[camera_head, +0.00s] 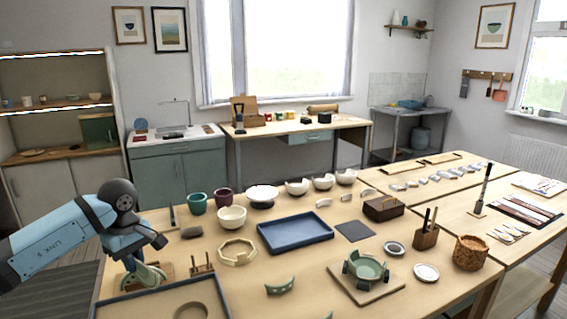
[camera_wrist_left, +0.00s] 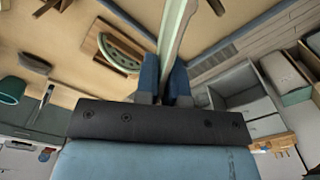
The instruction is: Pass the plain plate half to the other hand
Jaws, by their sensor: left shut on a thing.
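My left gripper (camera_wrist_left: 174,82) is shut on a pale green plate half (camera_wrist_left: 177,30), which shows nearly edge-on between its blue fingers in the left wrist view. No pattern shows on this edge. In the head view the left gripper (camera_head: 142,256) is low at the table's left side, with pale green ware (camera_head: 152,277) just under it; I cannot tell there which piece is held. Another green piece with a row of dark marks (camera_wrist_left: 122,54) lies on a wooden stand (camera_wrist_left: 92,42) beside the held half in the wrist view. My right gripper is not in view.
Right of my left gripper are a small wooden rack (camera_head: 202,270), an octagonal frame (camera_head: 238,252) and a blue tray (camera_head: 295,234). A shallow tray (camera_head: 130,305) lies in front. A green bowl (camera_head: 366,268) sits in a clamp stand. A green shard (camera_head: 280,287) lies near the front.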

